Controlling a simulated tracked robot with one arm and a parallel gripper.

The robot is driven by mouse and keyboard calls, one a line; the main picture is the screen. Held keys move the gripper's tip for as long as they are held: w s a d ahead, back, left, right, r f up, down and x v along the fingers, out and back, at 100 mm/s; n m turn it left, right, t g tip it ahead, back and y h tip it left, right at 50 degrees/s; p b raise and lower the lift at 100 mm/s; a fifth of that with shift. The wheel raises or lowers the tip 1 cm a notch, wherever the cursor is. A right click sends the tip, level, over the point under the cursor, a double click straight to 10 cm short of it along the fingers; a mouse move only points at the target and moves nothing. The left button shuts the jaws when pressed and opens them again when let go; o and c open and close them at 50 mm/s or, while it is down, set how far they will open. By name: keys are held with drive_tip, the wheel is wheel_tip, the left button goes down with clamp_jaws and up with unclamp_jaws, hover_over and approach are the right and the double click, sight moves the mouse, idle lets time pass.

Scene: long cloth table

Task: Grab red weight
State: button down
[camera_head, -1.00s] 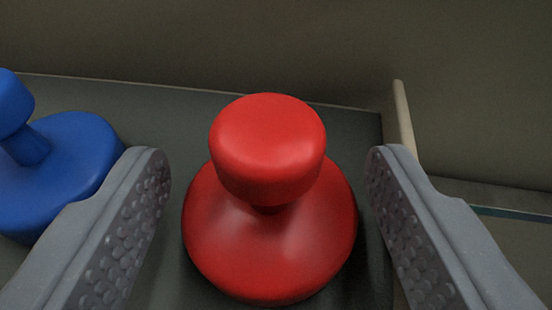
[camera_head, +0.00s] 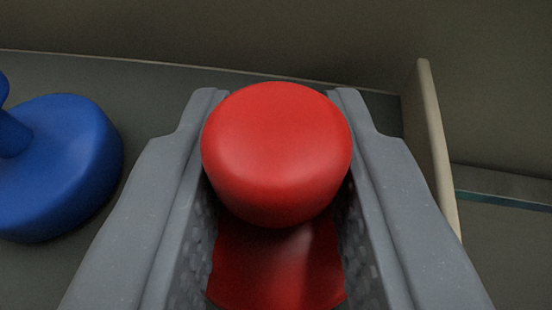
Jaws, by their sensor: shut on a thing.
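A blue weight (camera_head: 62,170) of similar shape stands to the left, partly cut off by the picture edge. Both are on a dark grey surface (camera_head: 140,88). A pale upright edge (camera_head: 432,140) rises close to the right finger. A plain wall is behind.

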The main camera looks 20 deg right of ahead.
sight(280, 119)
drive_tip(key=shift+s+f, duration=0.15)
drive_tip(key=shift+f, duration=0.2)
wheel_tip(280, 119, up, 4)
drive_tip(key=shift+r+p, duration=0.1)
drive_tip(key=shift+p, duration=0.75)
drive_tip(key=s+r+p, duration=0.1)
drive_tip(key=s+p, duration=0.3)
drive_tip(key=s, duration=0.9)
drive_tip(key=shift+s+a+r+p, duration=0.15)
drive_tip(key=shift+a+p, duration=0.05)
drive_tip(key=shift+p, duration=0.1)
drive_tip(key=shift+s+p, duration=0.15)
drive_tip(key=shift+p, duration=0.85)
drive_tip(key=s+p, duration=0.1)
drive_tip(key=p, duration=0.6)
drive_tip(key=shift+s, duration=0.4)
drive_tip(key=shift+s+p, duration=0.15)
drive_tip(key=shift+p, duration=0.25)
